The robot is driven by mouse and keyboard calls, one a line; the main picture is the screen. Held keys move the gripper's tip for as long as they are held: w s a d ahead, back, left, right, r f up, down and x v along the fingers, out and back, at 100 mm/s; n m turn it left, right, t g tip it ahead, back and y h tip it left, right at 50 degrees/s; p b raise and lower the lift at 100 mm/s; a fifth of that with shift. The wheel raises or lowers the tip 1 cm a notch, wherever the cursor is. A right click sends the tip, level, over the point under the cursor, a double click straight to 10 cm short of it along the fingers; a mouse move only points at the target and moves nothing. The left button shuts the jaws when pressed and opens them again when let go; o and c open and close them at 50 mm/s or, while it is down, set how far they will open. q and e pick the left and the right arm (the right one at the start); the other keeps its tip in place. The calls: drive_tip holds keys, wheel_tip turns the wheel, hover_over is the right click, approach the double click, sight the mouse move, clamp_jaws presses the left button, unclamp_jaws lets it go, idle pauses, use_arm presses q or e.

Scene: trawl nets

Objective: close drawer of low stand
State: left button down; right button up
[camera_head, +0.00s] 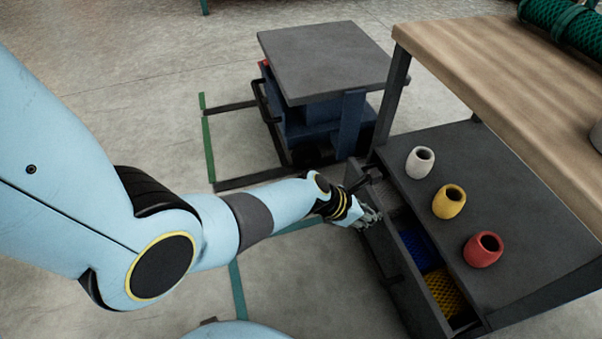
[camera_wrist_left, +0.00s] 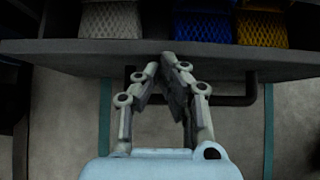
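The low stand (camera_head: 525,212) is dark grey, at the right of the head view. Its drawer (camera_head: 398,285) is pulled partly out toward me. In the drawer lie a blue net (camera_head: 418,248) and a yellow net (camera_head: 443,291); a grey net (camera_wrist_left: 107,20) also shows in the left wrist view. My left gripper (camera_head: 372,216) is at the drawer's front panel. In the left wrist view its fingertips (camera_wrist_left: 172,62) are close together at the panel, with nothing seen between them. Whether they touch the panel is unclear. My right gripper is out of view.
A white float (camera_head: 419,163), a yellow float (camera_head: 449,202) and a red float (camera_head: 483,250) stand on the stand's top. A wooden table (camera_head: 500,65) rises behind it. A dark cart (camera_head: 325,60) stands behind my left arm. Floor left of the drawer is clear.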

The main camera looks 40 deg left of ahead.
sight(384, 212)
use_arm(q)
drive_tip(key=shift+w+d+f, duration=0.1)
drive_tip(key=shift+w+d, duration=1.05)
drive_tip(key=shift+w, duration=0.2)
